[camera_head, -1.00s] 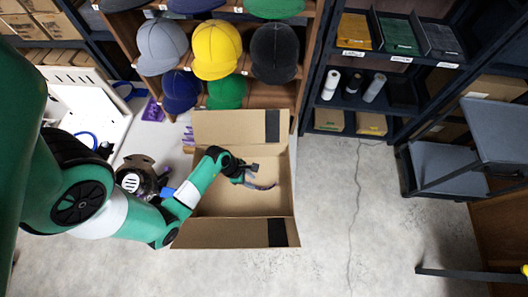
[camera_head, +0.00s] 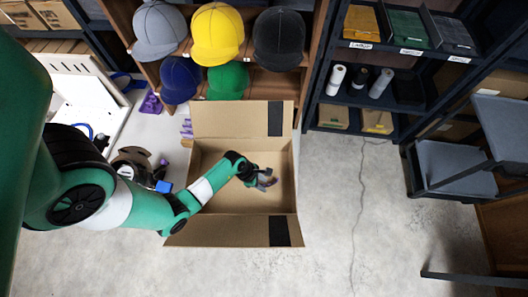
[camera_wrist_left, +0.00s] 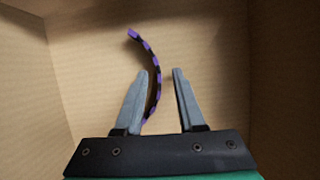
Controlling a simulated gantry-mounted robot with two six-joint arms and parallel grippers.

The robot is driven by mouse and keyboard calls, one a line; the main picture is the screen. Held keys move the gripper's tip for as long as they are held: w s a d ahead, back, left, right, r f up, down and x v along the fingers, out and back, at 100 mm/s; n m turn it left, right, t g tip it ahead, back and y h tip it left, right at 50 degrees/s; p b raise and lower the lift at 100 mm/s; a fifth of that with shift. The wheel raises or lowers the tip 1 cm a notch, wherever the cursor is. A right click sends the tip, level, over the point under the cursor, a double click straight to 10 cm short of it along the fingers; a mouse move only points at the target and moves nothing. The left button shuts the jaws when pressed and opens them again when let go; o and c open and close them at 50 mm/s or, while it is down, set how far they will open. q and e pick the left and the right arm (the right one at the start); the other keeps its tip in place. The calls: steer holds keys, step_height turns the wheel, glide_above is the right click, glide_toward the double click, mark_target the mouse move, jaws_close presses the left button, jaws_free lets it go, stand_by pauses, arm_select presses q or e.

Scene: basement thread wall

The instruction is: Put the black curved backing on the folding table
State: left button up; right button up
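A thin curved strip (camera_wrist_left: 153,58), dark with purple segments, shows in the left wrist view inside a cardboard box; it looks like the black curved backing. Its lower end passes close to the left finger, and its upper end curves away beyond the fingertips. My left gripper (camera_wrist_left: 160,72) is open, with the strip's lower part in the gap, nearer the left finger. I cannot tell whether they touch. In the head view my left gripper (camera_head: 268,180) is down over the box, and the strip is hard to make out there. My right gripper is not in view. I cannot identify the folding table with certainty.
The open cardboard box (camera_head: 216,114) has raised flaps and walls around my gripper. Caps (camera_head: 217,35) sit on a wooden shelf behind. A dark shelf rack (camera_head: 400,119) and grey-topped cart (camera_head: 445,165) stand to the right. Concrete floor (camera_head: 345,220) is clear.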

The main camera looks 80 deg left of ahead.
arm_select(q)
jaws_close()
